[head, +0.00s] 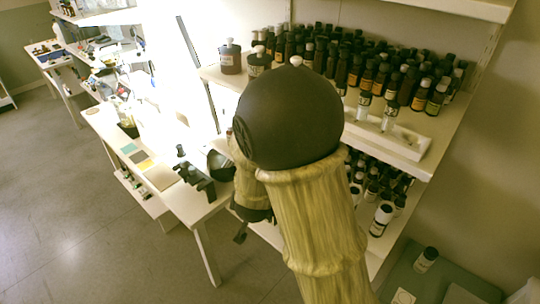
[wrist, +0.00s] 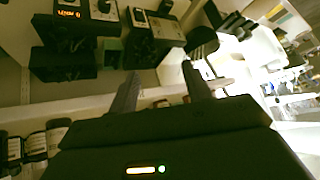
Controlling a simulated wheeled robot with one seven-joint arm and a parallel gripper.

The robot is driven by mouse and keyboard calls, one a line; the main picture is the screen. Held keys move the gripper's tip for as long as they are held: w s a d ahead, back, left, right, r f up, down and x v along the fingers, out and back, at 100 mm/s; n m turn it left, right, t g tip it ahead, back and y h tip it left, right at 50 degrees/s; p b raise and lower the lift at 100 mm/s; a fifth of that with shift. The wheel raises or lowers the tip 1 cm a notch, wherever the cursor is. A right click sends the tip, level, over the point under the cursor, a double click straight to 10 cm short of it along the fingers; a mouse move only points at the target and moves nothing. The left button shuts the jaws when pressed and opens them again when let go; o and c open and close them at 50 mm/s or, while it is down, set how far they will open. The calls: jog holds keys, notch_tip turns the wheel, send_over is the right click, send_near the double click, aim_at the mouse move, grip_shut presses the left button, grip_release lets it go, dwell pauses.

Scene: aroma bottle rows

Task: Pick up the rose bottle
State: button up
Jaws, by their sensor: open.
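Several rows of dark brown bottles (head: 405,85) with pale or yellow labels stand on the upper shelf at the right in the head view. More bottles (head: 381,219) stand on the shelf below. The labels are too small to read, so I cannot tell which bottle is the rose one. My gripper (wrist: 160,92) is open in the wrist view, its two dark fingers apart with no bottle between them. A few bottles (wrist: 35,148) with dark bodies and pale labels show at the lower left there, outside the fingers. In the head view my arm hides part of the shelves.
Black boxes (wrist: 62,22), one with a lit orange display, are beyond the fingers in the wrist view. In the head view, a white table (head: 207,208) with black items stands left of my arm. A white tray (head: 400,140) is on the upper shelf. Floor is clear at the left.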

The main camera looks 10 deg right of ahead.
jog(key=a+r+m+t+h+p, duration=0.2)
jog(key=r+t+h, duration=0.4)
jog(key=h, duration=0.4)
jog(key=shift+w+a+m, duration=0.35)
jog(key=shift+a+m, duration=0.3)
jog(key=shift+m, duration=0.25)
jog(key=p+x, duration=0.4)
jog(key=x, duration=0.8)
jog(key=shift+w+d+r, duration=0.1)
